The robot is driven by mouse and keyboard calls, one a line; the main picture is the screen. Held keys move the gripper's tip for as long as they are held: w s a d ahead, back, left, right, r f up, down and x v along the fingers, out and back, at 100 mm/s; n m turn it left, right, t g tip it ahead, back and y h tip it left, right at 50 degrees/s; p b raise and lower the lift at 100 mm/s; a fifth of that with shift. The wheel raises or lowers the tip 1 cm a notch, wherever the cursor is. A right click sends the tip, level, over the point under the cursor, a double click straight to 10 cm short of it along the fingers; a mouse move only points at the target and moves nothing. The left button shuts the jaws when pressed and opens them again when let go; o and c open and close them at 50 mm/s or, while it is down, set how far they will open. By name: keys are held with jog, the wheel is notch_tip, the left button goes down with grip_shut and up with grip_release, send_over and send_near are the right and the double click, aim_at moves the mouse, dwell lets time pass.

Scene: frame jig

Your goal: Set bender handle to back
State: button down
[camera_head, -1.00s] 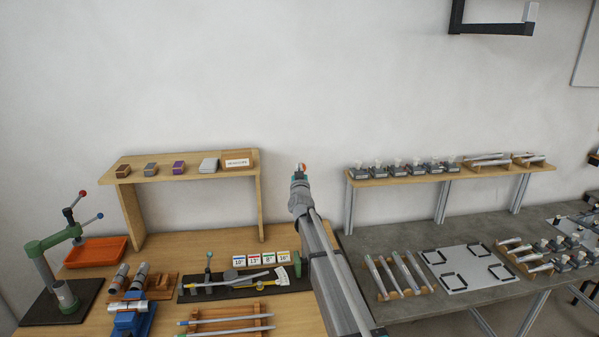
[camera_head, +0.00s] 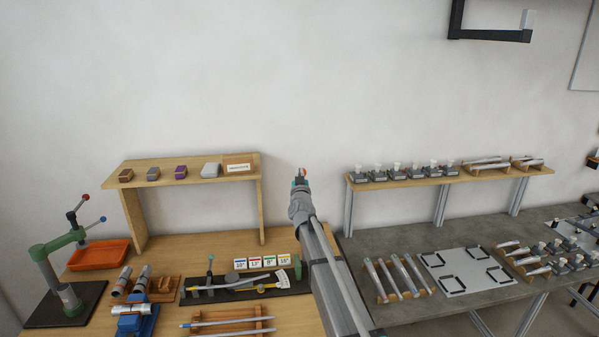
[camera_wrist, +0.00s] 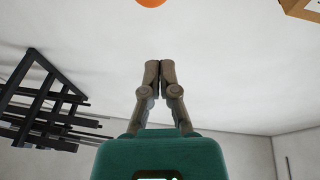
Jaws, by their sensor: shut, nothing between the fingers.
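The bender (camera_head: 243,284) lies on the wooden table in the head view. It has a dark base, a round grey die, a white angle scale (camera_head: 283,278) at its right end and a small upright post at its left. A long grey bar (camera_head: 250,279), which looks like the handle, runs from the die toward the scale, with a yellow part beside it. My gripper (camera_head: 301,176) is raised well above and right of the bender, pointing up and away from it. In the wrist view my gripper (camera_wrist: 159,68) is shut and empty. The bender is out of the wrist view.
Numbered cards (camera_head: 262,262) stand just behind the bender. A wooden shelf (camera_head: 190,174) with small blocks stands behind it. A green press (camera_head: 62,260) and orange tray (camera_head: 99,254) are at left. Rods lie on a rack (camera_head: 228,319) in front. A grey bench (camera_head: 400,236) stands right.

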jog(key=b+v, duration=0.1)
jog(key=v, duration=0.8)
jog(key=shift+r, duration=0.25)
jog(key=shift+s+b, duration=0.1)
jog(key=shift+b, duration=0.2)
jog(key=s+d+f+n+g+y+b, duration=0.1)
jog(key=s+d+f+g+b, duration=0.15)
jog(key=s+f+g, duration=0.35)
jog(key=s+d+f+g+b, duration=0.1)
jog(key=s+d+f, duration=0.25)
jog(key=f, duration=0.45)
jog(key=s+d+f+n+g+y+b, duration=0.1)
jog(key=s+d+f+g, duration=0.3)
jog(key=f, duration=0.3)
jog(key=s+d+f+m+g+h+b, duration=0.1)
jog(key=s+d+f+g, duration=0.2)
jog(key=s, duration=0.5)
jog(key=s+d+f+m+g+h+b, duration=0.1)
jog(key=s+d+f+g, duration=0.2)
jog(key=s, duration=0.5)
jog(key=s+d+f+m+g+h+b, duration=0.1)
jog(key=s+d+f+g, duration=0.3)
jog(key=s, duration=0.4)
jog(key=shift+s+d+f+m+h+b, duration=0.3)
jog(key=shift+d+f+m+h+b, duration=0.15)
jog(key=shift+d, duration=0.2)
